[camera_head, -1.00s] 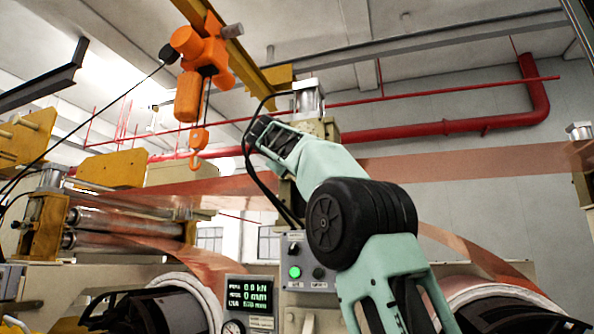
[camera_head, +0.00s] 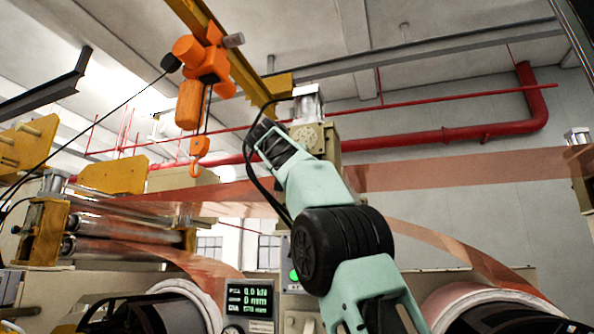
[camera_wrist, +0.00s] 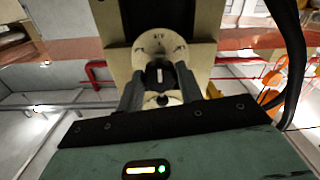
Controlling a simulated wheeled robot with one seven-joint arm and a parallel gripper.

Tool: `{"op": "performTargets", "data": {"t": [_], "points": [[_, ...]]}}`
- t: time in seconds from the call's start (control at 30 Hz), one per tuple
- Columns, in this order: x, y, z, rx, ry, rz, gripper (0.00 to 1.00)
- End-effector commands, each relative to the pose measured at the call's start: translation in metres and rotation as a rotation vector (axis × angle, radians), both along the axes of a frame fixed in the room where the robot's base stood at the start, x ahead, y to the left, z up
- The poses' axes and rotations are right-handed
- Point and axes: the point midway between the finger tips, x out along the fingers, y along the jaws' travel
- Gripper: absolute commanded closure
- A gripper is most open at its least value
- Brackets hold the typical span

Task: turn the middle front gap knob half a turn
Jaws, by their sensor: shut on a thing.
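In the wrist view the gap knob (camera_wrist: 159,73) is a small dark knob with a white mark, in front of a round cream dial plate (camera_wrist: 158,42) on a beige block. My gripper (camera_wrist: 160,82) has one finger on each side of the knob and is shut on it. The fingers hide the knob's sides. In the head view the beige block (camera_head: 327,145) stands behind the upper end of my mint-green arm. My arm hides the gripper's hold on the knob there.
A control box with a green button (camera_head: 294,275) is mostly behind my arm. A display (camera_head: 250,298) is lit beside it. Copper foil (camera_head: 450,172) runs across behind. An orange hoist (camera_head: 203,75) hangs at upper left. A dark cable loops beside my wrist.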

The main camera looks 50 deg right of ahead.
Motion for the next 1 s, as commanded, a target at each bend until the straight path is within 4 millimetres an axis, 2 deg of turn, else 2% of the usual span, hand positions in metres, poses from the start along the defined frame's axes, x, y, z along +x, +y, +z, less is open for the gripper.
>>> {"op": "performTargets", "data": {"t": [0.5, 0.53, 0.6, 0.87, 1.0], "points": [[0.0007, -0.0008, -0.0027, 0.013, -0.013, -0.003, 0.86], [0.0007, -0.0008, -0.0027, 0.013, -0.013, -0.003, 0.58], [0.0006, -0.0007, -0.0025, 0.012, -0.014, -0.003, 0.43], [0.0002, 0.0, -0.0012, 0.009, -0.016, -0.001, 0.43], [-0.0021, 0.008, -0.0022, 0.009, -0.016, 0.002, 0.43]]}}
